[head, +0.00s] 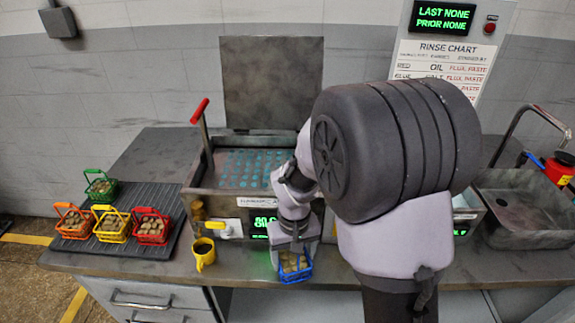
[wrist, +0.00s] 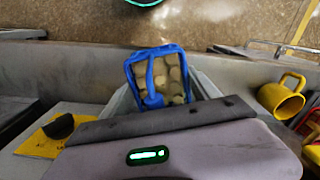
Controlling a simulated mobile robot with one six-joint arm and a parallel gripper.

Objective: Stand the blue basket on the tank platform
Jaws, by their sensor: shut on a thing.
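The blue basket (head: 294,273), filled with tan round pieces, hangs at the front edge of the bench, in front of the tank. My gripper (head: 294,246) points down and is shut on its handle; the fingertips are hard to make out. In the wrist view the blue basket (wrist: 158,75) shows beyond the gripper body, its handle toward me. The tank (head: 205,188) stands behind the gripper with its lid (head: 272,85) raised. The tank platform (head: 243,168) is a teal perforated plate inside it; my arm hides its right part.
A yellow mug (head: 203,253) stands left of the blue basket, near the bench edge. Green, orange, yellow and red baskets stand on a dark ribbed mat (head: 128,190) at left. A red-handled lever (head: 201,120) rises at the tank's left. A sink (head: 520,205) is at right.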

